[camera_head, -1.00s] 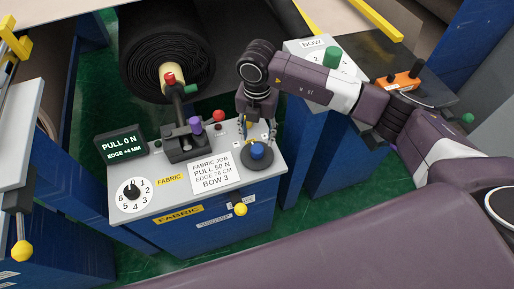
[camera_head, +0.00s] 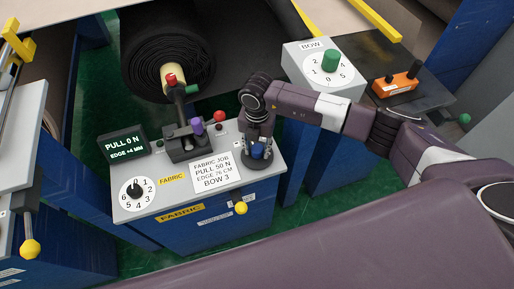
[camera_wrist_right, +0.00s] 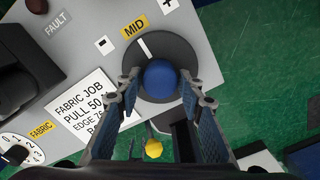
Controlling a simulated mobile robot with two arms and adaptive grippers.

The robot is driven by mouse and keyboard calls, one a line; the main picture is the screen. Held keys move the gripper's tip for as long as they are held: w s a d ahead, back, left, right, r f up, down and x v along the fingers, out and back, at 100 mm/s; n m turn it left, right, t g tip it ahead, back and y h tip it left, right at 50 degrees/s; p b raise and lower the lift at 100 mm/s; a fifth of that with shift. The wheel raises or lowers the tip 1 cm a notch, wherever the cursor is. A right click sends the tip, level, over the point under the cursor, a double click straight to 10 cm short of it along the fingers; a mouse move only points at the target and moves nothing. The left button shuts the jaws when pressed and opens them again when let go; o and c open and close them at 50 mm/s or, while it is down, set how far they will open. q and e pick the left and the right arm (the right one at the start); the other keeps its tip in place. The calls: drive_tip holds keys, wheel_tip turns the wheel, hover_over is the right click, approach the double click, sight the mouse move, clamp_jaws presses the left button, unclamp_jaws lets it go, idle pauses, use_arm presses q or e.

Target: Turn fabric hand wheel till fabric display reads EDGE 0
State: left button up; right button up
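The fabric hand wheel is a dark round disc (camera_head: 250,164) with a blue knob (camera_head: 258,151) at its middle, on the right of the grey console top. In the right wrist view the wheel (camera_wrist_right: 178,51) has a white mark pointing towards the yellow MID label, between minus and plus signs. My right gripper (camera_wrist_right: 159,78) is over the wheel, its two fingers on either side of the blue knob (camera_wrist_right: 160,80) with small gaps visible. The fabric display (camera_head: 122,145) reads PULL 0 N and EDGE +4 MM. My left gripper is not in view.
A dial (camera_head: 136,193), a lever with a purple knob (camera_head: 196,127) and a red button (camera_head: 219,116) share the console. A job card (camera_head: 215,172) says PULL 50 N, EDGE 76 CM, BOW 3. A BOW box (camera_head: 322,72) stands right, behind my right arm.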

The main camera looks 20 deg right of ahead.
sight(258, 148)
drive_tip(key=c, duration=0.7)
drive_tip(key=shift+d+f+n+b, duration=0.1)
drive_tip(key=shift+f+n+b, duration=0.1)
drive_tip(key=shift+n+b, duration=1.55)
drive_tip(key=n+b, duration=0.4)
drive_tip(key=shift+r+n+b, duration=0.15)
drive_tip(key=shift+n+b, duration=1.95)
drive_tip(key=shift+n, duration=0.05)
drive_tip(key=shift+d, duration=0.1)
drive_tip(key=o, duration=1.1)
drive_tip(key=shift+o, duration=0.2)
wheel_tip(258, 148, up, 12)
